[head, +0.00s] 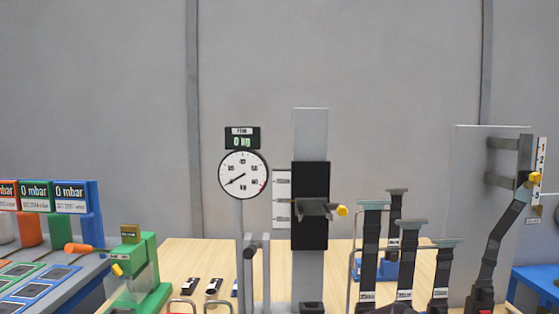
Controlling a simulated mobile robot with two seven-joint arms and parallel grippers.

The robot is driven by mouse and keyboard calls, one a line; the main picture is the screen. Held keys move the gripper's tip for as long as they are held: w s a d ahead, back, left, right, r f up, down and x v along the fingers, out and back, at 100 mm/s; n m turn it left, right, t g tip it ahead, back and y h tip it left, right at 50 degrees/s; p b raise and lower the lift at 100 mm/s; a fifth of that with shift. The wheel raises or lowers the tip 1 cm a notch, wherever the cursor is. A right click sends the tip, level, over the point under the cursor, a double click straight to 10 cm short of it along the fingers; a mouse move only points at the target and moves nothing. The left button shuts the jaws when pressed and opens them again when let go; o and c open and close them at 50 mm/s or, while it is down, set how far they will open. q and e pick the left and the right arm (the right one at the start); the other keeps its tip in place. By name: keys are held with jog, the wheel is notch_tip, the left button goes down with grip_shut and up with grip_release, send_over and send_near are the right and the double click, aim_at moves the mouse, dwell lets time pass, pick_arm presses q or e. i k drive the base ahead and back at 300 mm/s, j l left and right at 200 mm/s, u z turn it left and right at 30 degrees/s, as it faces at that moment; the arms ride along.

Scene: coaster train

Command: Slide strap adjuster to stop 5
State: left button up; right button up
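The strap adjuster is at the far right of the head view, with a yellow knob (534,179) in front of a white numbered scale (541,163). The knob is around the middle of the scale, below the 3; it partly covers the lower marks, so I cannot read its exact stop. A dark strap (493,246) hangs from the adjuster and slants down left to a buckle with a red part (485,312) at the bottom edge. Neither of my grippers is in view.
A grey post with a black slide (310,170) and another yellow knob (342,210) stands mid-view, beside a dial gauge (243,175). Several upright straps (371,245) stand left of the adjuster. A blue stand (537,282) is lower right. A wooden table (190,255) lies behind.

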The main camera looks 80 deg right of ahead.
aim_at(535, 177)
jog(key=z, duration=3.9)
